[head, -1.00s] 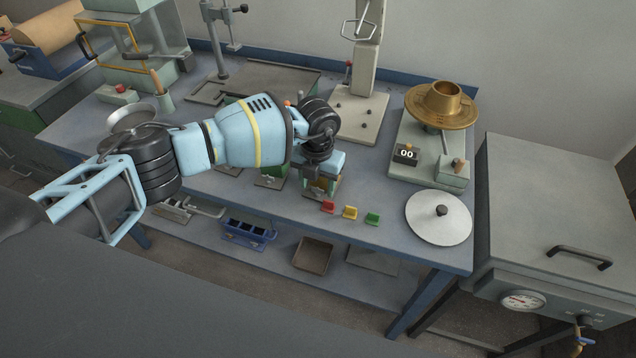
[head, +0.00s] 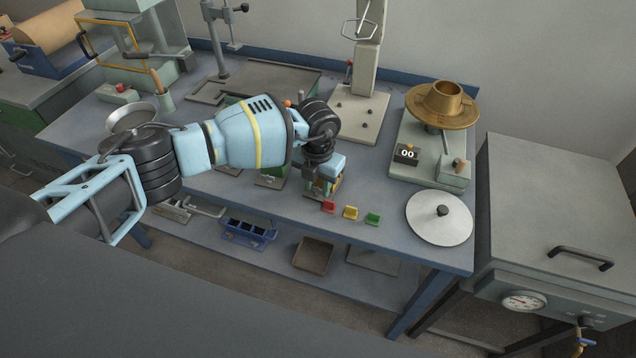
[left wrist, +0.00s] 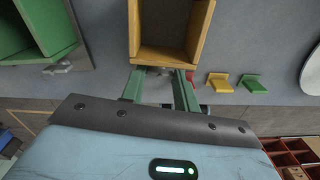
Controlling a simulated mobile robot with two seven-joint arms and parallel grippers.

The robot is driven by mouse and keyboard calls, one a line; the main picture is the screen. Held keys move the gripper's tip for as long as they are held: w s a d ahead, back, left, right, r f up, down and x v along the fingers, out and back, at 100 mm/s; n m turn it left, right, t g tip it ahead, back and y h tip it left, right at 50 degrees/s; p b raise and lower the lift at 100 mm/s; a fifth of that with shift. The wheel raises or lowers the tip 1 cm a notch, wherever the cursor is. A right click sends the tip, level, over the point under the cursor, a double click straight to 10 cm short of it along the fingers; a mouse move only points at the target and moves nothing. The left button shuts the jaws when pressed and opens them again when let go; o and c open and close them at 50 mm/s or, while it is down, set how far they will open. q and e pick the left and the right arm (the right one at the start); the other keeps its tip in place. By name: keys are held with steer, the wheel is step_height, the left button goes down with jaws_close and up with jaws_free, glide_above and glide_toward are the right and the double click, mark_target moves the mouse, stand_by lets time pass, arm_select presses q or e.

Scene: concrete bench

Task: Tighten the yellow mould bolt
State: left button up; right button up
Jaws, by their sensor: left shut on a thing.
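The yellow mould (left wrist: 172,52) is an open-topped, box-like form at the top middle of the left wrist view. In the head view it is mostly hidden behind my left gripper (head: 322,190). A small grey part, the yellow mould bolt (left wrist: 154,71), sticks out of the mould's near wall and is partly covered. My left gripper also shows in the left wrist view (left wrist: 158,80), its two green fingers on either side of the bolt, shut on it. The bolt's seating cannot be seen. My right gripper is not in view.
A green mould (left wrist: 40,30) with its own bolt stands to the left. Red (head: 328,206), yellow (head: 350,212) and green (head: 372,219) tabs lie along the bench's front edge. A round lid (head: 438,222) and a flow table (head: 443,103) are to the right.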

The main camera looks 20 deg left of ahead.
arm_select(q)
steer(key=shift+m, duration=0.8)
steer(key=o, duration=1)
